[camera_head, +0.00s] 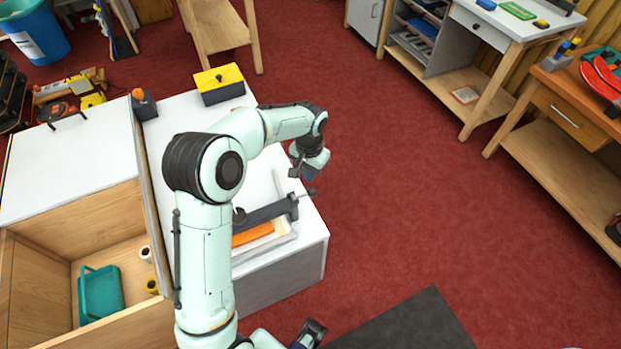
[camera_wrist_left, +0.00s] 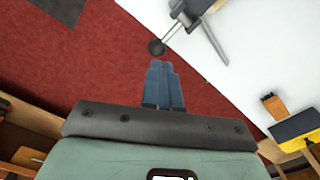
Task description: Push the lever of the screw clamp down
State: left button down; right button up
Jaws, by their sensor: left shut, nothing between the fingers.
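The screw clamp (camera_head: 265,213) is a dark grey bar lying across a pale frame at the bench's right end. Its thin lever (camera_head: 308,191) sticks out at the right end of the clamp. In the left wrist view the lever (camera_wrist_left: 170,35) ends in a dark ball, just beyond my fingertips and apart from them in the picture. My left gripper (camera_head: 309,173) points down above the lever end; its blue-grey fingers (camera_wrist_left: 162,65) are shut together and empty. My right gripper (camera_head: 312,332) shows partly at the bottom edge; its fingers are unclear.
The white bench (camera_head: 305,266) carries an orange block (camera_head: 253,234) under the clamp and a yellow-topped box (camera_head: 219,78) at its far end. My left arm hides part of the bench. Red floor lies open to the right, before a wooden table (camera_head: 570,87).

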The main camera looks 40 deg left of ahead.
pick_arm(q)
notch_tip(320, 180, up, 5)
jog(key=p, duration=0.3)
jog(key=shift+r, duration=0.1)
pick_arm(e)
jog(key=r, duration=0.1)
jog(key=w+r, duration=0.1)
jog(key=r, duration=0.1)
jog(key=shift+w+r, duration=0.25)
jog(key=shift+r, duration=0.15)
